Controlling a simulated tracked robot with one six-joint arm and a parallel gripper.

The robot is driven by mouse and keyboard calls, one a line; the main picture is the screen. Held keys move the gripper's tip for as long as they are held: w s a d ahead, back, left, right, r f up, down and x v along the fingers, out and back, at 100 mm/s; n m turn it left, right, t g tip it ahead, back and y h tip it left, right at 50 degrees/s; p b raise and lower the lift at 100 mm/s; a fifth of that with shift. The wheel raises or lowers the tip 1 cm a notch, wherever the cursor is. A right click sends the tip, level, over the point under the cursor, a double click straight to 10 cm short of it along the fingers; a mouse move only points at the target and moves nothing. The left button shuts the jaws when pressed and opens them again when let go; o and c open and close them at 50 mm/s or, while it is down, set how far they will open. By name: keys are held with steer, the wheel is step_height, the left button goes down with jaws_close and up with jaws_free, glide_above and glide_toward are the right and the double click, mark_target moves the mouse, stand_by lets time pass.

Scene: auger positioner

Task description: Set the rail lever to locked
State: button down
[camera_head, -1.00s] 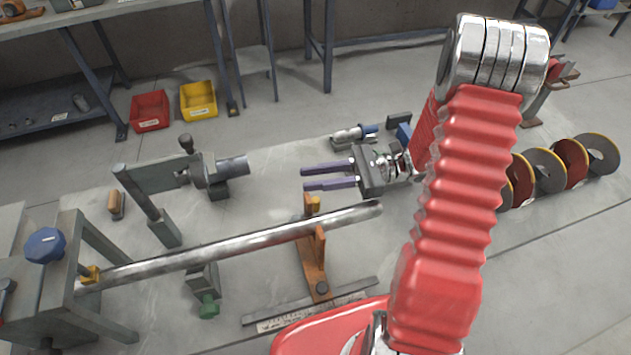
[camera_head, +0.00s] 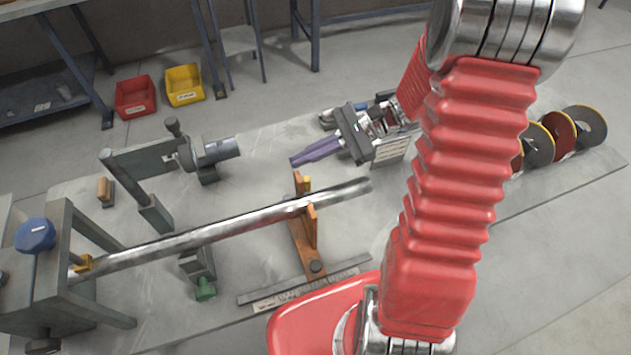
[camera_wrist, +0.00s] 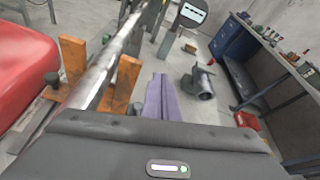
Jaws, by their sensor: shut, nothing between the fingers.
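My gripper (camera_head: 294,162) has purple fingers lying together, with nothing between them. It hangs above the bench just behind the orange fork stand (camera_head: 306,235), pointing left and toward the front. In the wrist view my gripper (camera_wrist: 158,78) points away beside the orange stand (camera_wrist: 125,85). The stand carries a long metal shaft (camera_head: 220,235) and has a dark knob (camera_head: 316,267) at its foot. A flat rail with a marked scale (camera_head: 305,283) lies by that foot. I cannot pick out the rail lever or its setting for sure.
A grey frame with a blue knob (camera_head: 35,234) holds the shaft's left end. A grey post with a clamp and cylinder (camera_head: 215,150) stands behind the shaft. A green-knobbed block (camera_head: 204,289) sits in front. Several discs (camera_head: 555,130) stand at right. Red (camera_head: 135,97) and yellow (camera_head: 184,85) bins lie behind.

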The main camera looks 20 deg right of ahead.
steer(key=s+r+n+h, duration=0.1)
steer(key=n+h, duration=0.1)
steer(key=s+r+n+h, duration=0.2)
steer(key=h, duration=0.1)
steer(key=s+r+n+h, duration=0.2)
steer(key=n, duration=0.1)
steer(key=shift+s+a, duration=0.15)
steer(key=shift+a, duration=0.25)
steer(key=s+r+n+h, duration=0.1)
steer(key=s+n, duration=0.1)
steer(key=s+r+n+h, duration=0.1)
steer(key=r+n+h, duration=0.1)
steer(key=shift+s+t+h, duration=0.3)
steer(key=shift+s+t, duration=0.05)
steer(key=shift+t, duration=0.05)
steer(key=s+d+r+n+t+h, duration=0.1)
steer(key=s+r+n+t+h, duration=0.2)
steer(key=r+n, duration=0.2)
steer(key=shift+d+r+t, duration=0.25)
steer(key=shift+d+t, duration=0.1)
steer(key=shift+t, duration=0.05)
steer(key=shift+s, duration=0.1)
